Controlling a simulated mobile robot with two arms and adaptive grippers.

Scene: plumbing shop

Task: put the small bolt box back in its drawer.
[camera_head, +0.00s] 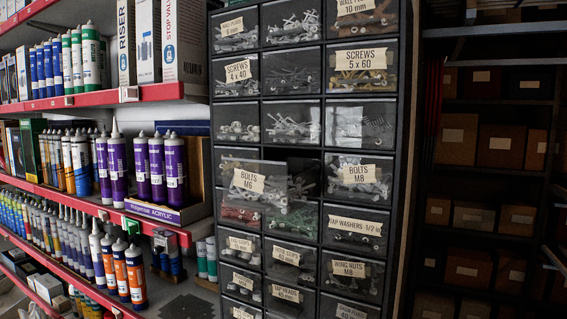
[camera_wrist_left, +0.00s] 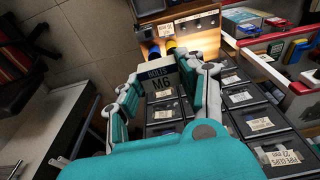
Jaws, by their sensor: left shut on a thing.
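In the left wrist view my left gripper (camera_wrist_left: 172,80), with teal and white fingers, is shut on a small dark bolt box (camera_wrist_left: 160,84) labelled "BOLTS M6". The box sits between the fingers; its far side is hidden. In the head view a drawer labelled "BOLTS M6" (camera_head: 247,181) appears to stick out from the cabinet, with a dark gap above its right side. Screws or bolts show in and around it. Neither gripper is in the head view.
The black cabinet (camera_head: 312,240) holds several labelled, clear-fronted drawers, including "BOLTS M8" (camera_head: 358,174). Red-edged shelves (camera_head: 158,91) with cartridges stand close on the left. Dark shelves with brown boxes (camera_head: 500,145) stand at right.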

